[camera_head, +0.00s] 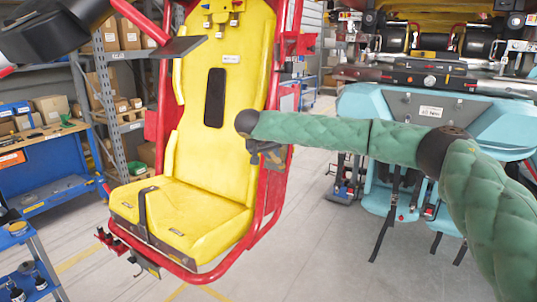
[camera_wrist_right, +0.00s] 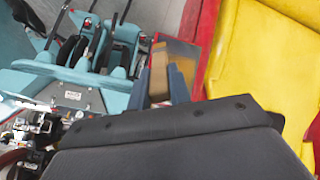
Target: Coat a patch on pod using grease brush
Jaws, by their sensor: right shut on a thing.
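The pod is a yellow seat (camera_head: 225,165) in a red tubular frame (camera_head: 268,190), and its yellow and red parts also show at the right of the right wrist view (camera_wrist_right: 270,50). My right gripper (camera_head: 268,157) is at the right edge of the seat back in the head view. In the right wrist view its fingers (camera_wrist_right: 162,88) are shut on a tan block-like piece, seemingly the grease brush (camera_wrist_right: 158,72). Its bristles cannot be made out. I cannot tell whether it touches the pod.
A teal coaster car (camera_head: 440,115) stands at the right. A blue workbench (camera_head: 55,165) and shelves with boxes (camera_head: 110,80) stand at the left. Grey floor (camera_head: 350,265) is clear in front.

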